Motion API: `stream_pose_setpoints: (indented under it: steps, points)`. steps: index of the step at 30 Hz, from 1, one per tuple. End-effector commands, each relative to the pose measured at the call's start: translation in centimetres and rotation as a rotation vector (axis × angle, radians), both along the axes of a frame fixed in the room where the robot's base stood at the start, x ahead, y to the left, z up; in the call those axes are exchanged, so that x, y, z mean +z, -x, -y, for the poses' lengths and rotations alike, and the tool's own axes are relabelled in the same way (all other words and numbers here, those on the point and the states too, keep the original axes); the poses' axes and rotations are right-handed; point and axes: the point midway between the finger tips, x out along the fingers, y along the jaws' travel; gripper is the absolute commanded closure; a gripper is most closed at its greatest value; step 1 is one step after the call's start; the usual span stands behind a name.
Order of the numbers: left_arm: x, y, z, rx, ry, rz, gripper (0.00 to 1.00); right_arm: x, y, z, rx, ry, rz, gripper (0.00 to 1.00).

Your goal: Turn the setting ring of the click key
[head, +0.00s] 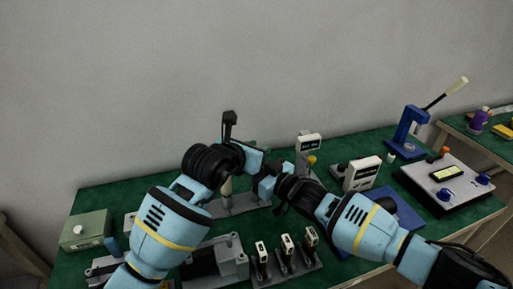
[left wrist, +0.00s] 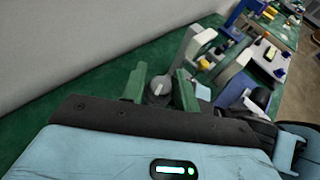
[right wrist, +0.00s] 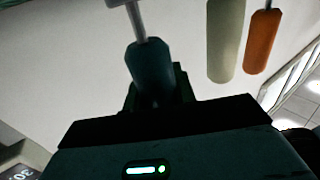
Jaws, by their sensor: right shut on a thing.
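In the left wrist view, my left gripper (left wrist: 160,94) has its green fingers apart, one on either side of a grey round knob (left wrist: 158,87). I cannot tell whether they touch it, or whether the knob is the click key's setting ring. In the right wrist view, my right gripper (right wrist: 155,90) is shut on a dark blue handle (right wrist: 147,68) with a thin metal shaft, apparently the click key.
A beige handle (right wrist: 226,38) and an orange handle (right wrist: 263,40) are close beside the blue one. On the green bench (head: 130,190) stand a green box (head: 85,230), a blue press (head: 408,132), a white display unit (head: 362,173) and a control panel (head: 447,180).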

Motion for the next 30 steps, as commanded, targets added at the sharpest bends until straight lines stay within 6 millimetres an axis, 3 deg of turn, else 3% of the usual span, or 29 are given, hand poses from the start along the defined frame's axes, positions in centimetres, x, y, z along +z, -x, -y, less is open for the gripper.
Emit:
stream_pose_setpoints:
  steps: [11, 30]
  points:
    - [0.5, 0.8, -0.5, -0.001, 0.001, 0.003, 0.70, 0.0, 0.0, 0.0, 0.000, 0.002, 0.001, 1.00]
    - [4.1, 8.2, -5.0, 0.000, 0.001, 0.002, 0.70, 0.0, 0.0, 0.0, 0.000, 0.002, 0.001, 1.00]
